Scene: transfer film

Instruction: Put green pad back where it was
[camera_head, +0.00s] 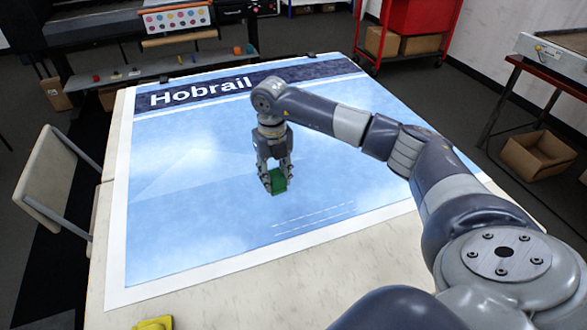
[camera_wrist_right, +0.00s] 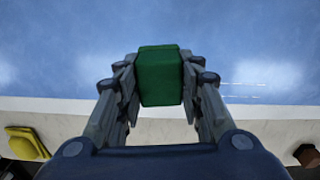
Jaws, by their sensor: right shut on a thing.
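The green pad (camera_head: 278,182) is a small green block over the middle of the blue poster in the head view. It also shows in the right wrist view (camera_wrist_right: 160,75). My right gripper (camera_head: 277,180) is shut on it, with a finger on each side, pointing down. I cannot tell whether the pad touches the poster or hangs just above it. My left gripper is not in view.
The blue "Hobrail" poster (camera_head: 190,180) lies flat on a pale table (camera_head: 230,297). A yellow object (camera_head: 154,323) sits at the table's near edge. A chair (camera_head: 55,185) stands on the left, and a red cart (camera_head: 415,18) behind. Most of the poster is clear.

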